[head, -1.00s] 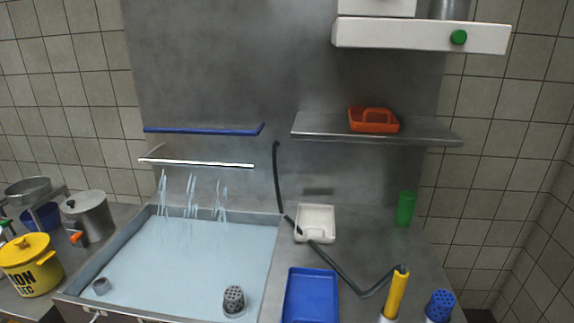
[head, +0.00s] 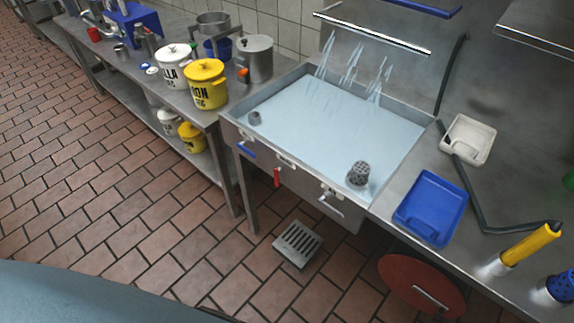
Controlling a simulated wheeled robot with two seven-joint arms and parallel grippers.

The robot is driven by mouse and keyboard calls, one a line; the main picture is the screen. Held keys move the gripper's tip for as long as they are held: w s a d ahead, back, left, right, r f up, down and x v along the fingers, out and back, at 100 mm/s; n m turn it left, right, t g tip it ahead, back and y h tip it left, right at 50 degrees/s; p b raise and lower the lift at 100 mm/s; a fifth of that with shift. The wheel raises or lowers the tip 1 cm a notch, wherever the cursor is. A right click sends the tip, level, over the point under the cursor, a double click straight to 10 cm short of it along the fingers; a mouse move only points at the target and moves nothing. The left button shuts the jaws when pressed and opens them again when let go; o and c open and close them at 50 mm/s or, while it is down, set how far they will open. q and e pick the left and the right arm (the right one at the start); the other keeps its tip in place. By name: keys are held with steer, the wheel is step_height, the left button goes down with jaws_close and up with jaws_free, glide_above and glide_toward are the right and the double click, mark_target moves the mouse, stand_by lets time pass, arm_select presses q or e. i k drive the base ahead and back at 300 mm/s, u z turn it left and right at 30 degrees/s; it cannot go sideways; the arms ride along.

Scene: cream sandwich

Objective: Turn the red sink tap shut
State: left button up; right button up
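The red sink tap (head: 277,177) is a small red handle hanging upright on the front face of the sink (head: 231,120), below its rim. A blue handle (head: 246,150) sits to its left on the same face, and a pale metal handle (head: 331,204) to its right. The sink basin is full of pale blue water (head: 330,122), with streams falling at its back wall. Neither of my grippers shows in the head view.
A grey floor grate (head: 298,243) lies on the brown tiles below the sink. A round red lid-like disc (head: 420,284) stands under the right counter. A blue tray (head: 431,207) and yellow pot (head: 205,84) flank the sink. The floor at left is clear.

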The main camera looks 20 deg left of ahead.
mark_target(276, 171)
steer(key=u, duration=0.5)
steer(key=k, duration=0.6)
steer(key=u, duration=1.2)
steer(key=i, duration=1.3)
steer(key=z, duration=0.75)
